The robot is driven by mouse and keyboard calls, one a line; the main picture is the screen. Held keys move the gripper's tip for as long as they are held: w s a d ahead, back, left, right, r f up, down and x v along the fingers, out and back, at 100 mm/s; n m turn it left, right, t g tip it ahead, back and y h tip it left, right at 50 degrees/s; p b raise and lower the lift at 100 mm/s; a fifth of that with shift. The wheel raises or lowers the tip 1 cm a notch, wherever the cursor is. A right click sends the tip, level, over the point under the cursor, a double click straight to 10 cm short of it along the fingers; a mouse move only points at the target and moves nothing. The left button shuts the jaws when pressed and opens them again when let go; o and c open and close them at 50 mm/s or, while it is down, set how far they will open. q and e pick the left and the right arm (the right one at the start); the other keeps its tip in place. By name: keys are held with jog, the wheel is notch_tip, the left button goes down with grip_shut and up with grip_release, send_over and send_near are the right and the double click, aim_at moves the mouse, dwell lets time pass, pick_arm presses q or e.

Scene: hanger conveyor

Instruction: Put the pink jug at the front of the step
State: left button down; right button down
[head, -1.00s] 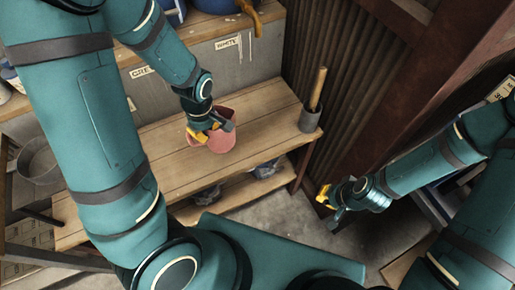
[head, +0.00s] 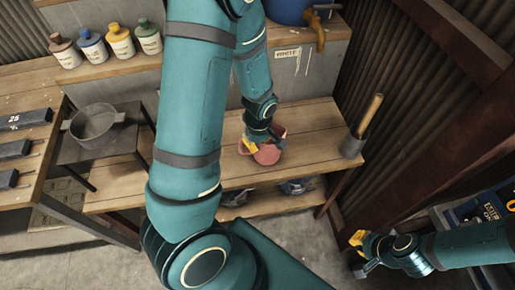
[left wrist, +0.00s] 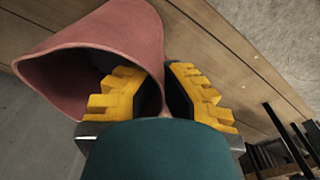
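The pink jug (head: 267,154) is at the wooden step (head: 210,172), a bench-like plank top with a lower shelf. I cannot tell whether its base touches the planks. My left gripper (head: 262,141) comes down on it from above. In the left wrist view the jug (left wrist: 95,42) shows its open mouth, with one yellow finger inside and the other outside. Its wall lies between the fingers of the left gripper (left wrist: 158,85), which is shut on it. The handle is hidden in that view. My right gripper (head: 357,254) hangs empty at the right, its fingers apart.
A grey holder with a wooden handle (head: 355,145) stands at the step's right end. A metal pan (head: 95,122) sits on a low stand to the left. Several paint bottles (head: 120,40) line the back shelf. Bare floor (head: 295,232) lies in front.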

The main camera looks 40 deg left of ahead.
pick_arm(q)
jog(key=shift+f, duration=1.15)
jog(key=shift+f+b, duration=0.15)
jog(key=shift+b, duration=0.2)
jog(key=c, duration=1.1)
grip_release()
jog(key=shift+c, duration=0.2)
